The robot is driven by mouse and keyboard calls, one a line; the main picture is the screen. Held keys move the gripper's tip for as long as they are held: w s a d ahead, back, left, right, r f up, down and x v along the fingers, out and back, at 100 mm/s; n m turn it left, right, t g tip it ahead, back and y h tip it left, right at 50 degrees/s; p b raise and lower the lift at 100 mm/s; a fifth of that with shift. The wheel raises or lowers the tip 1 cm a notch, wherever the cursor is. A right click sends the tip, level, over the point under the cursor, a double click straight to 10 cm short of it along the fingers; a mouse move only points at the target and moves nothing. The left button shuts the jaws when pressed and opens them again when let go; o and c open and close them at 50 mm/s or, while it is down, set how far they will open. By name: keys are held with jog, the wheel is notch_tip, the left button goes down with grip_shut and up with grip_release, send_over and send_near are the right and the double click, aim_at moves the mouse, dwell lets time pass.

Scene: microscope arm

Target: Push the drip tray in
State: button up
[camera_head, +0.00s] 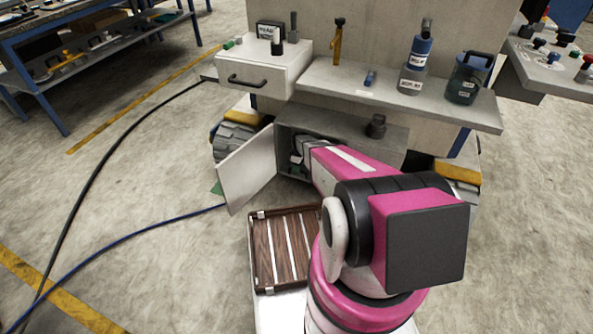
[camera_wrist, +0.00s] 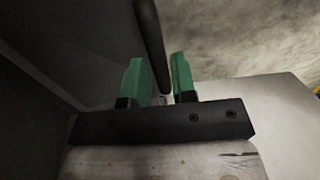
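No part is clearly recognisable as the drip tray. A white drawer-like box (camera_head: 262,74) with a black handle (camera_head: 248,81) juts out at the bench's upper left; I cannot tell if it is the tray. My gripper (camera_head: 299,150) is at the mouth of an open low cabinet (camera_head: 290,130), partly hidden by my arm. In the wrist view its two green fingers (camera_wrist: 158,68) are apart. A dark rounded bar (camera_wrist: 150,35) runs upright in the gap between them; I cannot tell whether it touches them.
The cabinet door (camera_head: 247,168) stands open on the left. The bench shelf (camera_head: 400,97) above holds a blue bottle (camera_head: 416,60) and a dark jug (camera_head: 468,80). A slatted wooden tray (camera_head: 284,248) lies beside my arm. Cables cross the floor at left.

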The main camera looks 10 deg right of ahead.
jog(key=shift+o, duration=0.8)
jog(key=s+a, duration=0.7)
jog(key=s, duration=0.4)
notch_tip(320, 180, up, 10)
jog(key=w+d, duration=0.2)
jog(key=w, duration=0.1)
jog(key=s+d+r+m, duration=0.1)
jog(key=s+r+m, duration=0.2)
jog(key=r, duration=0.6)
jog(key=s+d+r+m+t, duration=0.1)
jog(key=s+r+m, duration=0.3)
jog(key=s+r, duration=0.3)
notch_tip(320, 180, up, 2)
jog(key=shift+s+r+h, duration=0.1)
jog(key=shift+s+h, duration=0.15)
jog(key=shift+h, duration=0.15)
jog(key=shift+d, duration=0.1)
